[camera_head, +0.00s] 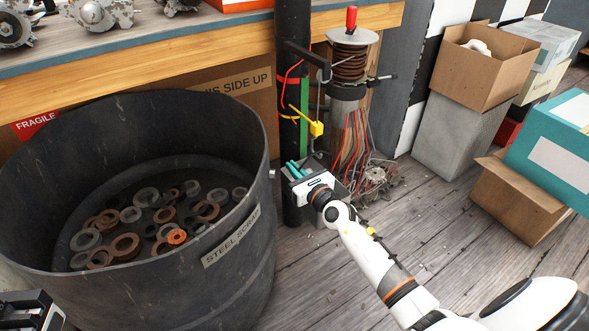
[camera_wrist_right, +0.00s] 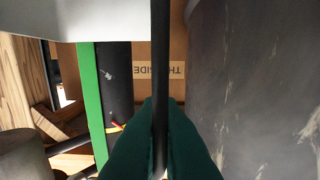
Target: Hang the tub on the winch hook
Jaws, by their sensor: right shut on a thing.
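The tub (camera_head: 262,262) is a large dark steel drum marked "STEEL SCRAP" at the left, upright on the floor. Washers and rings lie inside it. Its wall fills the right side of the right wrist view (camera_wrist_right: 255,80). A yellow piece (camera_head: 316,128), perhaps the winch hook, hangs on a line beside the black post. My right gripper (camera_head: 297,170) is just right of the tub's rim, its teal fingers shut around a thin dark bar (camera_wrist_right: 160,60). I cannot tell what the bar belongs to. My left gripper (camera_head: 28,312) shows partly at the bottom left; its fingertips are unclear.
The black post (camera_head: 293,60) and a cable-wound spool (camera_head: 350,65) with a red-topped handle stand behind my right gripper. A workbench (camera_head: 150,62) with metal parts runs along the back. Cardboard boxes (camera_head: 484,65) stand at the right. Wooden floor is clear in front.

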